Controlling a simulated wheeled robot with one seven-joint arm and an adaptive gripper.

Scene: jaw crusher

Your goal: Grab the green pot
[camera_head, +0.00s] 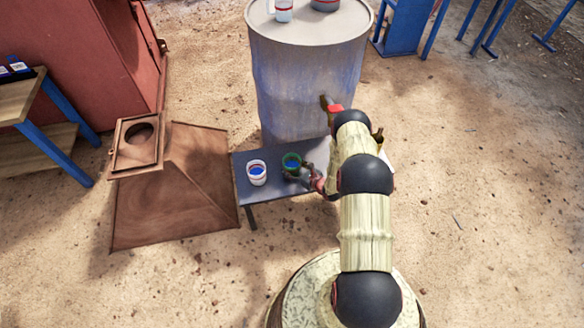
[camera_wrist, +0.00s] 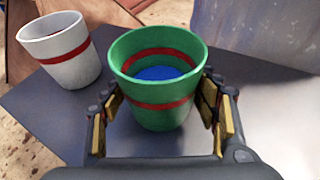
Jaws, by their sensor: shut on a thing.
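The green pot (camera_wrist: 157,115) has a red band and blue inside; it stands upright over the small grey table (camera_head: 247,195). In the head view the green pot (camera_head: 291,161) is right of the white pot. My gripper (camera_wrist: 160,112) is around the green pot, one finger on each side, shut on it. In the head view my gripper (camera_head: 298,174) reaches the pot from the right. I cannot tell whether the pot's base touches the table.
A white pot (camera_head: 257,172) with a red band stands on the table to the left; it also shows in the wrist view (camera_wrist: 61,50). A large grey drum (camera_head: 308,75) stands behind the table. A rusty hopper (camera_head: 175,185) is at the left. Open sandy ground lies at the right.

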